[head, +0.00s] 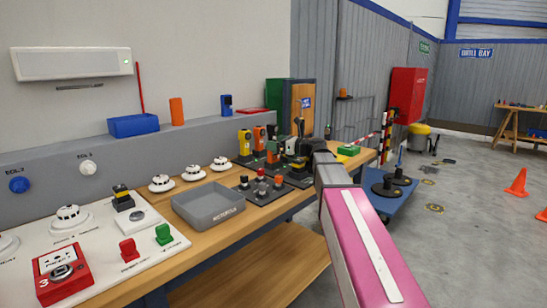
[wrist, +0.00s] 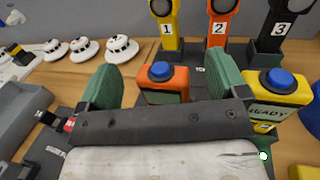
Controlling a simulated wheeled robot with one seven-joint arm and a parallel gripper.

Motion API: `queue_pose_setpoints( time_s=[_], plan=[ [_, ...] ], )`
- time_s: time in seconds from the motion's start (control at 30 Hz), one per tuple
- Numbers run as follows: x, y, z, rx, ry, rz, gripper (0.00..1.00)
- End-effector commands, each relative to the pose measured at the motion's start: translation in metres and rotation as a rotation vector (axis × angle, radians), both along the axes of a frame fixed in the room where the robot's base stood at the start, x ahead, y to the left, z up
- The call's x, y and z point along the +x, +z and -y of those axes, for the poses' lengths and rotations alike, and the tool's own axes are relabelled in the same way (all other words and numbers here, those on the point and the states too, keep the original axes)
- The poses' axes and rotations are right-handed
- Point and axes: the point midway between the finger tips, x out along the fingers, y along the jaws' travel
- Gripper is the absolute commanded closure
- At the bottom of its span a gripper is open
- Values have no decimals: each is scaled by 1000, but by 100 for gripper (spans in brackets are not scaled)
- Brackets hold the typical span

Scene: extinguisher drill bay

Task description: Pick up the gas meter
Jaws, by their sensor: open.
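No label reading gas meter is legible, so I cannot tell for sure which device it is. In the wrist view, an orange box with a blue button (wrist: 164,84) stands between the fingers of my gripper (wrist: 166,74), which is open. The gripper's palm hides the box's lower part, and I see no clear contact. A yellow box with a blue button (wrist: 277,95) stands just right of the right finger. Behind are a yellow device at number 1 (wrist: 166,22), an orange device at number 2 (wrist: 222,22) and a dark device at number 3 (wrist: 279,22).
A dark base with several push buttons (head: 262,188) lies right of the tray. The grey wall ledge (head: 60,160) runs behind the bench. Floor at right is mostly clear, with orange cones (head: 517,183).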

Motion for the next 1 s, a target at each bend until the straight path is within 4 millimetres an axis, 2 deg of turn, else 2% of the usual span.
queue_pose_setpoints(
  time_s=[0.13, 0.33, 0.37, 0.5, 0.57, 0.6, 1.0],
  plan=[
    [9, 0, -14, 0, 0, 0, 9],
    [8, 0, -14, 0, -1, 0, 9],
    [8, 0, -14, 0, -1, 0, 12],
    [8, 0, -14, 0, -1, 0, 58],
    [8, 0, -14, 0, -1, 0, 77],
    [8, 0, -14, 1, -1, 0, 81],
    [8, 7, -14, 0, -1, 1, 81]
  ],
)
